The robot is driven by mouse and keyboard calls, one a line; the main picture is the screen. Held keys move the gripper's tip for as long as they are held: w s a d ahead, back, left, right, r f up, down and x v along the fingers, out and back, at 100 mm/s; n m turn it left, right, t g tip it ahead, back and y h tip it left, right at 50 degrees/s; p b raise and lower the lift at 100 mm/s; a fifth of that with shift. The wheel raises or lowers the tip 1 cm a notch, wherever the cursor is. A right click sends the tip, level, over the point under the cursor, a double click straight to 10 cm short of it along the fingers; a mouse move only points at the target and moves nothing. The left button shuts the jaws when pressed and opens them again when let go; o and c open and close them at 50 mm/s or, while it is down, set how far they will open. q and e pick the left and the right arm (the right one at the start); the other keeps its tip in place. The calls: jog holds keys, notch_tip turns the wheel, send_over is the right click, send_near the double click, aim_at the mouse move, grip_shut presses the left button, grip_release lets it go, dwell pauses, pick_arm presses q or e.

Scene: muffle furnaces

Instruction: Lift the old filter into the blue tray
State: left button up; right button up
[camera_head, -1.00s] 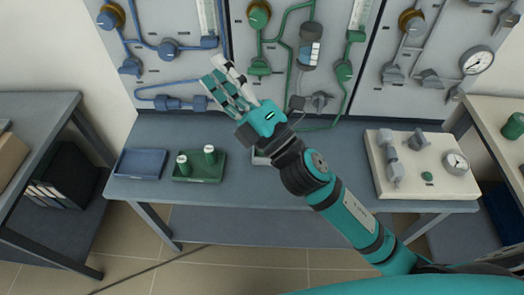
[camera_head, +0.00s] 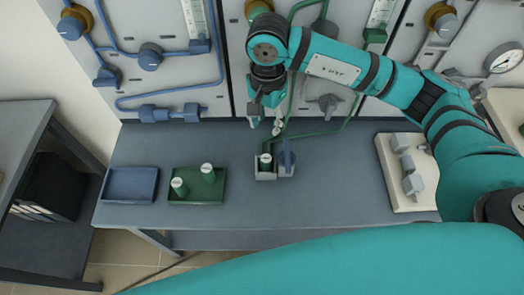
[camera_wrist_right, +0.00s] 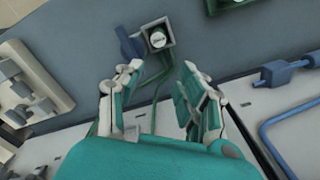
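A green cylinder with a white cap, which looks like the old filter (camera_head: 265,163), stands upright in a small grey square holder (camera_head: 265,177) at the table's middle. In the right wrist view the filter's white top (camera_wrist_right: 157,40) shows inside the holder's dark square rim (camera_wrist_right: 171,27). The blue tray (camera_head: 130,184) lies empty on the table's left end. My right gripper (camera_head: 266,116) points down, above and behind the filter, not touching it. In the right wrist view its fingers (camera_wrist_right: 162,76) are spread with nothing between them. My left gripper is not in view.
A green tray (camera_head: 215,197) with two similar capped cylinders lies between the blue tray and the holder. A blue-grey handle (camera_head: 287,157) stands right beside the holder. A cream board with fittings (camera_head: 395,200) is at right. The panel with pipes (camera_head: 185,75) rises behind.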

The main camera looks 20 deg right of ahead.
aim_at(266, 158)
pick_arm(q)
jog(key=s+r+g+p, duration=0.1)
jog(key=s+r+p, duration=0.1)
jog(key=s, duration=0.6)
pick_arm(e)
jog(key=f, duration=0.3)
jog(key=s+f, duration=0.1)
jog(key=f, duration=0.3)
jog(key=shift+s+a, duration=0.1)
jog(key=shift+s, duration=0.05)
notch_tip(266, 158, down, 3)
jog(key=shift+r, duration=0.1)
jog(key=shift+f, duration=0.6)
jog(key=shift+f+p, duration=0.3)
jog(key=shift+p, duration=0.1)
notch_tip(266, 158, down, 4)
jog(key=shift+r+p, duration=0.15)
jog(key=shift+p, duration=0.5)
jog(key=shift+f, duration=0.5)
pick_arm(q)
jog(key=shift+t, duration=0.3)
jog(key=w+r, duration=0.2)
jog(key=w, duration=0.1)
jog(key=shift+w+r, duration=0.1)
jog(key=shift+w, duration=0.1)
pick_arm(e)
grip_shut()
jog(key=shift+r, duration=0.1)
